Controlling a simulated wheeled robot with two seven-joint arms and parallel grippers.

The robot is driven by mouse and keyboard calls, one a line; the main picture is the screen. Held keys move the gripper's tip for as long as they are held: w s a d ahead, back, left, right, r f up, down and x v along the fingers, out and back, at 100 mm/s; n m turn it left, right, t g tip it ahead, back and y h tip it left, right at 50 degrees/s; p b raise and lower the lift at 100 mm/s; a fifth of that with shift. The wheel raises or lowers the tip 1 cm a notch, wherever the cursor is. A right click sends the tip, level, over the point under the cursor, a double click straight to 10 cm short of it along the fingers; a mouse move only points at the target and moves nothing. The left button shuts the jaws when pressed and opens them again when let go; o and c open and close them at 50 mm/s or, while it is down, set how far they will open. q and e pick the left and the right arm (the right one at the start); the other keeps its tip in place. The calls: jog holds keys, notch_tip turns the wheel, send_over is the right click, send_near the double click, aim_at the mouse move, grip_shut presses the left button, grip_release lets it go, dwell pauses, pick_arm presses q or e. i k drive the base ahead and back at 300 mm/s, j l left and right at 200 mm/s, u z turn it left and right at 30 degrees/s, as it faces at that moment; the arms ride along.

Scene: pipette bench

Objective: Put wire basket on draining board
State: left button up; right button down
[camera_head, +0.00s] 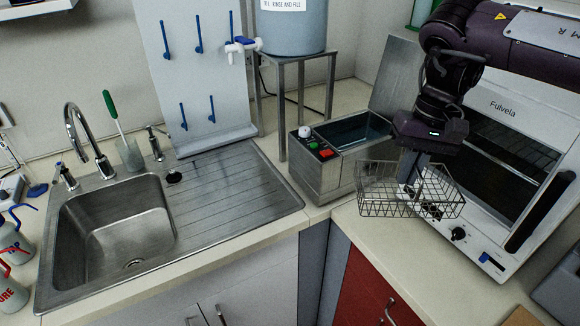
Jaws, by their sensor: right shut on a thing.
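The wire basket (378,196) is a small open metal mesh basket with a raised middle handle. It hangs right of centre, in front of the metal water bath. My right gripper (408,188) points down into the middle of the basket and is shut on it. The fingertips are partly hidden by the wires. The basket looks roughly level and seems to be above the counter. The draining board (235,192) is the ribbed steel area right of the sink bowl, and its surface is mostly bare. My left gripper is not in view.
An open water bath (318,178) stands between the draining board and the basket. A white oven (500,120) stands behind my right arm. A pegboard rack (195,75) and a tank on a stand (292,62) rise behind the draining board. The sink bowl (120,230) is empty.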

aim_at(231, 195)
jog(key=i+j+u, duration=0.15)
jog(key=j, duration=0.25)
jog(key=i+j+u, duration=0.15)
jog(key=j, duration=0.3)
jog(key=i+j+u, duration=0.1)
jog(key=j, duration=0.25)
jog(key=i, duration=0.1)
